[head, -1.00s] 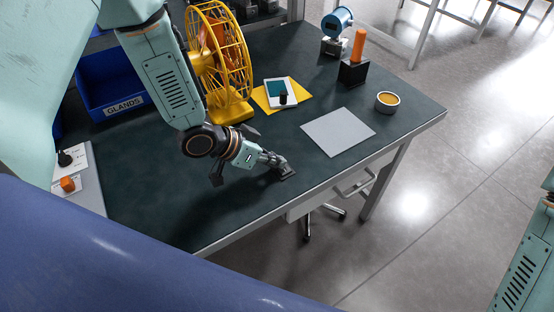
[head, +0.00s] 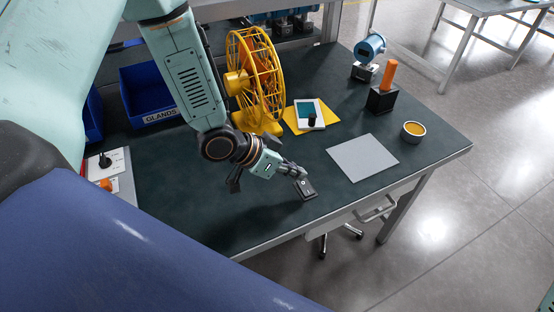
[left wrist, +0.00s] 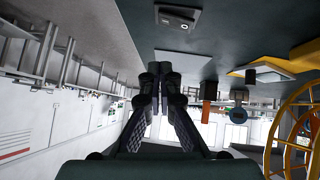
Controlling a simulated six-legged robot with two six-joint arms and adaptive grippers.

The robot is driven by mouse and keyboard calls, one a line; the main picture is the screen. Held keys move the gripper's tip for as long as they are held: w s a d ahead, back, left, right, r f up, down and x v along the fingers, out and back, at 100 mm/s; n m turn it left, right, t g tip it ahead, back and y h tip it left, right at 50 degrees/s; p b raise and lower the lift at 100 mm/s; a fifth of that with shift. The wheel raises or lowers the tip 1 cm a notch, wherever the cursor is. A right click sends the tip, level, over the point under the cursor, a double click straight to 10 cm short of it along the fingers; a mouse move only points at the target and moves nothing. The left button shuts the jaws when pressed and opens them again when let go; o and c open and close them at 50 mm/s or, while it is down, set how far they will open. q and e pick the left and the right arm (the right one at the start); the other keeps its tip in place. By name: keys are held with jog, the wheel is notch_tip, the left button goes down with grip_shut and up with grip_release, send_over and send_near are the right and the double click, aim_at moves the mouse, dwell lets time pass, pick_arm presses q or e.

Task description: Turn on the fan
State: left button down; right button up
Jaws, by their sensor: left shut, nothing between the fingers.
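The yellow fan (head: 262,78) stands upright on the dark bench, behind my left forearm, which hides part of it. Its yellow cage also shows at the right edge of the left wrist view (left wrist: 296,135). A small dark switch box (head: 306,191) lies on the bench near the front edge. It shows at the top of the left wrist view (left wrist: 178,17) with a light mark on its face. My left gripper (head: 302,174) is shut and empty, its tips close to the box's far side; I cannot tell whether they touch it. My right gripper is out of view.
A grey sheet (head: 362,158) lies right of the box. Behind are a tablet on a yellow sheet (head: 290,118), an orange-handled black block (head: 382,98), a blue gauge (head: 369,48) and a round tin (head: 413,131). A blue GLANDS bin (head: 150,92) stands at left.

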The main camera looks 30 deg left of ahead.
pick_arm(q)
jog(key=s+d+p+v, duration=0.1)
jog(key=v, duration=0.5)
jog(key=shift+s+r+p, duration=0.25)
jog(key=shift+r+p, duration=0.05)
jog(key=shift+p, duration=0.1)
jog(key=shift+a, duration=0.1)
